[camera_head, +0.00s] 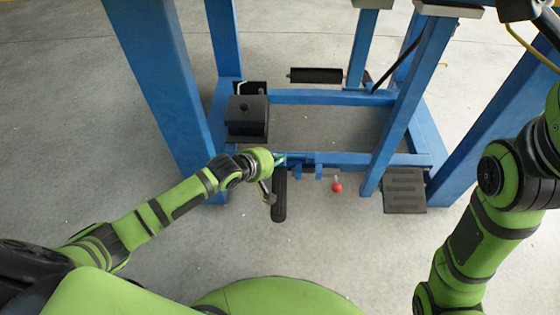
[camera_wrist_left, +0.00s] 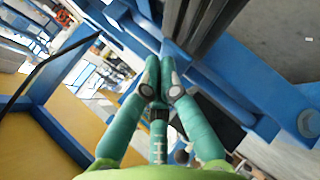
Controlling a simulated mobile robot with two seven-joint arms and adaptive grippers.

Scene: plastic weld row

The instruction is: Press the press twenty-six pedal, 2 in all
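Several foot controls stand low on a blue frame; no label is readable, so I cannot tell which belongs to press twenty-six. They are a long narrow black pedal (camera_head: 279,198), a ribbed black pedal (camera_head: 404,190) to the right, and a black box (camera_head: 247,117) with a small knob on top. My left gripper (camera_head: 279,159) is at the frame's lower bar, just above the narrow pedal's upper end; contact cannot be told. In the left wrist view its teal fingers (camera_wrist_left: 160,70) are together with nothing visible between them.
Blue posts (camera_head: 160,85) and a lower crossbar (camera_head: 350,159) surround the controls. A red ball knob (camera_head: 337,187) hangs between the pedals. A black roller (camera_head: 316,75) is farther back. The grey floor in front is clear. Blue beams (camera_wrist_left: 250,100) crowd the left wrist view.

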